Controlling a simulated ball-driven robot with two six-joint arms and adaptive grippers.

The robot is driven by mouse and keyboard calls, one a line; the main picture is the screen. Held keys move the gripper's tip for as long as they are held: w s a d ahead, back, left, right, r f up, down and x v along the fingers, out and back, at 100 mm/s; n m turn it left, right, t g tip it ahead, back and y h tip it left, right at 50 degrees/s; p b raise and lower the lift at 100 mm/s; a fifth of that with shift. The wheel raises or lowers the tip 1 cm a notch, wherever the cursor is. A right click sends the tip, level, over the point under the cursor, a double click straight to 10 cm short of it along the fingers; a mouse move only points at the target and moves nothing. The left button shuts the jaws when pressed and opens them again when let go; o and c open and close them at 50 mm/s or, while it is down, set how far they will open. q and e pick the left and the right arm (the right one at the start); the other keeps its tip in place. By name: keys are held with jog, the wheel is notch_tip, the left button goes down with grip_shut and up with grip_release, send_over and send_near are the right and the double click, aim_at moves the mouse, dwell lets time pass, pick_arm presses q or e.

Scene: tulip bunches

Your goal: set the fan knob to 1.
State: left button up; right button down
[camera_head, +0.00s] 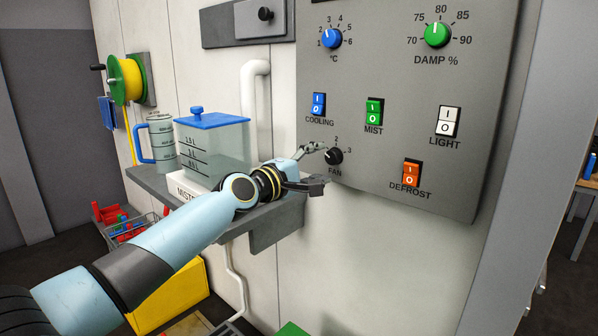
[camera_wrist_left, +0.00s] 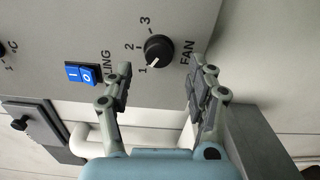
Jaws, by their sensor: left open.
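The fan knob (camera_head: 334,157) is a small round black dial low on the grey control panel, marked 1, 2 and 3. In the left wrist view the knob (camera_wrist_left: 159,49) has its white pointer line toward the 1. My left gripper (camera_head: 320,167) is open in front of the panel, just beside the knob. In the left wrist view its two fingers (camera_wrist_left: 160,80) are spread, with the knob beyond and between them, and I see no contact. In the head view the upper finger hides the 1 mark. My right gripper is not in view.
The grey panel (camera_head: 400,75) also carries the cooling switch (camera_head: 318,104), mist switch (camera_head: 374,111), light switch (camera_head: 448,121) and orange defrost switch (camera_head: 412,172). A blue-lidded tank (camera_head: 215,150) stands on the shelf (camera_head: 272,220) behind my left arm. Bare wall lies below the panel.

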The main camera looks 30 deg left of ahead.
pick_arm(q)
jog(key=s+a, duration=0.1)
jog(key=s, duration=0.7)
jog(key=s+d+f+m+g, duration=0.4)
jog(key=s+d+f+m, duration=0.15)
jog(key=s, duration=0.25)
jog(key=s+d+f+m+g, duration=0.4)
jog(key=s+f+m, duration=0.2)
jog(key=s+f, duration=0.1)
jog(key=s+a+f+m+g+y, duration=0.1)
jog(key=s+m+g+y, duration=0.15)
jog(key=s, duration=0.65)
jog(key=s+a+f+m+g+y, duration=0.15)
jog(key=s+m+g, duration=0.25)
jog(key=s, duration=0.6)
notch_tip(320, 180, down, 25)
jog(key=s+a+g, duration=0.1)
jog(key=s+a, duration=0.1)
jog(key=s+f+g, duration=0.1)
jog(key=s+f, duration=1.5)
jog(key=s, duration=0.2)
jog(key=shift+s+a+f+h, duration=0.25)
jog(key=shift+a+f+h, duration=0.05)
jog(key=shift+a, duration=0.15)
